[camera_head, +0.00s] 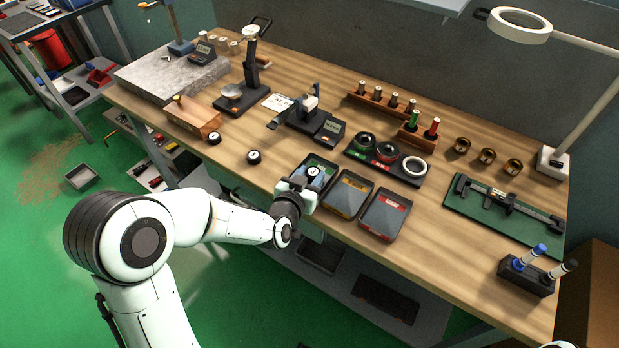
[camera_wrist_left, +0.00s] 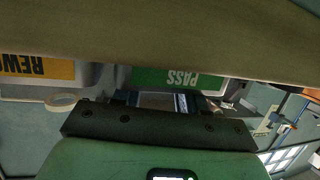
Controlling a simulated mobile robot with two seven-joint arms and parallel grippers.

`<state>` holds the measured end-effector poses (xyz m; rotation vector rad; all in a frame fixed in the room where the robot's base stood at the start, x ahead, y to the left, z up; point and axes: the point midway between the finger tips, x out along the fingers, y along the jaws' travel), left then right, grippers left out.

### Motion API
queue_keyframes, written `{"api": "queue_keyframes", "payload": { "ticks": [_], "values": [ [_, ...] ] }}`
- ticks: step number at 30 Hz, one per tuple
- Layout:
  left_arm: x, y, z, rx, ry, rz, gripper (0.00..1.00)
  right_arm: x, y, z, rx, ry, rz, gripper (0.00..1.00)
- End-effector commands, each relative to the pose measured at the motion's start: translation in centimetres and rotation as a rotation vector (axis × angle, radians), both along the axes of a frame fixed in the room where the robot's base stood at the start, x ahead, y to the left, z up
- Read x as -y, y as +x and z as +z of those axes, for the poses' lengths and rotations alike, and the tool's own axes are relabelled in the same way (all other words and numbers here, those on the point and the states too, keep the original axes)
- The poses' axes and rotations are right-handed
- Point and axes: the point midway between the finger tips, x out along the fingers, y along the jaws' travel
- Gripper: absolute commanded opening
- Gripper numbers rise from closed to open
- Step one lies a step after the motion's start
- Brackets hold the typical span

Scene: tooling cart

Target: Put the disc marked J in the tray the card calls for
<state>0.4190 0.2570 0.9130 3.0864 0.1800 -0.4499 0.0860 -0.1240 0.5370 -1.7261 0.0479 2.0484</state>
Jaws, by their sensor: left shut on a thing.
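My left gripper (camera_head: 309,178) is shut on a small disc with a pale top (camera_head: 313,171), over the near end of the green-labelled tray (camera_head: 330,163). I cannot read the disc's mark. The tray's label (camera_wrist_left: 180,79) reads PASS, upside down, in the left wrist view. To its right are a yellow-labelled tray (camera_head: 345,207), whose label (camera_wrist_left: 38,66) starts REWO, and a red-labelled tray (camera_head: 382,222). Two dark discs with white tops, one (camera_head: 214,138) by the wooden block and one (camera_head: 253,157) nearer the trays, lie on the bench. A white card (camera_head: 277,102) lies behind; its writing is too small to read.
A black stand with rings (camera_head: 387,160) is behind the trays. A gauge with a display (camera_head: 328,129) stands farther back. A caliper on a green mat (camera_head: 500,205) and a pen holder (camera_head: 526,275) are at right. Bare wood lies between the red-labelled tray and the mat.

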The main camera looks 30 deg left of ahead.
Motion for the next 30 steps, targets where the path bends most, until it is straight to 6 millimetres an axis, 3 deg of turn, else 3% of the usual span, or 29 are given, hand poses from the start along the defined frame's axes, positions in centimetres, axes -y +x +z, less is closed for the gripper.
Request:
{"api": "queue_keyframes", "payload": {
  "ticks": [1, 11, 12, 19, 24, 30],
  "values": [
    [0.1, -0.3, -1.0, -0.021, -0.005, -0.002, 0.04, 0.0, 0.0, -0.3, 0.001, 0.0, 0.0, 0.37],
    [0.1, -0.4, -2.0, -0.031, -0.008, 0.0, 0.04, 0.0, 0.1, -0.9, 0.008, -0.001, -0.002, 0.37],
    [0.0, -0.4, -2.1, -0.033, -0.009, 0.0, 0.52, 0.0, 0.1, -0.9, 0.008, -0.001, -0.002, 0.37],
    [-0.1, -0.5, -1.9, -0.034, -0.01, 0.005, 0.52, 0.0, 0.1, -0.6, 0.007, -0.001, -0.001, 0.37],
    [-0.1, -0.4, -0.3, -0.033, -0.01, 0.006, 0.52, 0.0, 0.1, 0.9, -0.002, 0.001, 0.002, 0.37],
    [0.5, -5.1, 1.1, -0.022, -0.007, 0.003, 0.52, 0.0, -0.1, 0.2, -0.004, 0.001, 0.001, 0.37]
  ]
}}
